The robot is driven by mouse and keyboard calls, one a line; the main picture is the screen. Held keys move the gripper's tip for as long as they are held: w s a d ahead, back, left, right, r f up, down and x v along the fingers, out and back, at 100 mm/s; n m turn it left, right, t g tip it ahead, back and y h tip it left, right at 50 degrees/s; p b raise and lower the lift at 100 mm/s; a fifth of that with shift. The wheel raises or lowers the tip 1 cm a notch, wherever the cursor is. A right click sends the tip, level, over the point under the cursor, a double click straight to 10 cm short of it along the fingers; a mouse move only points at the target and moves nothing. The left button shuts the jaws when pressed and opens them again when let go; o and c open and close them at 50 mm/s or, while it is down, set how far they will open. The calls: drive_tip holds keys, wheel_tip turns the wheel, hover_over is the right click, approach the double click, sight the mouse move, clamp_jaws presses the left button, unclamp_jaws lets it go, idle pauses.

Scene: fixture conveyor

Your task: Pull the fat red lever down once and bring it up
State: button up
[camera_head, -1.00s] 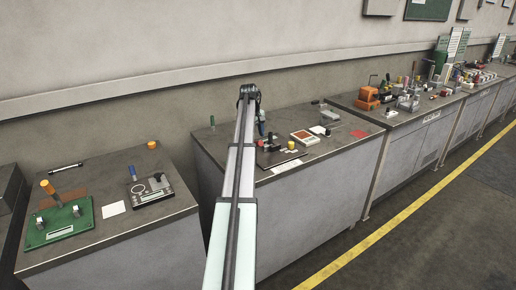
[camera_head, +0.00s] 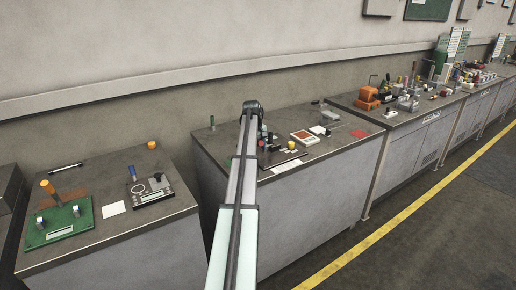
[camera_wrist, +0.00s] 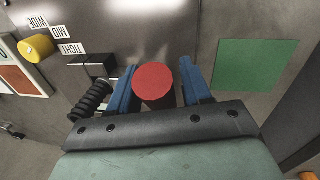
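The fat red lever's round end (camera_wrist: 153,82) shows in the wrist view, between the two blue fingers of my gripper (camera_wrist: 158,88). The left finger looks very close to its side, and a thin gap seems to show at the right finger. I cannot tell whether the fingers press on it. The lever's shaft and base are hidden below the red end.
In the wrist view a black ribbed piece (camera_wrist: 92,100) stands just left of the left finger. A yellow knob (camera_wrist: 36,47) and labels WIDE, MID and TIGHT (camera_wrist: 72,48) lie further left. A flat green square (camera_wrist: 255,65) is at right, with clear bench around it.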

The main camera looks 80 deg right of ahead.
clamp_jaws()
idle(0.3)
drive_tip(key=shift+w+d+r+g+y, duration=0.35)
drive_tip(key=shift+r+g+y, duration=0.15)
drive_tip(key=shift+r+g, duration=0.1)
drive_tip(key=shift+r+y, duration=0.25)
drive_tip(key=shift+y, duration=0.05)
drive_tip(key=shift+a, duration=0.1)
drive_tip(key=shift+o, duration=0.9)
unclamp_jaws()
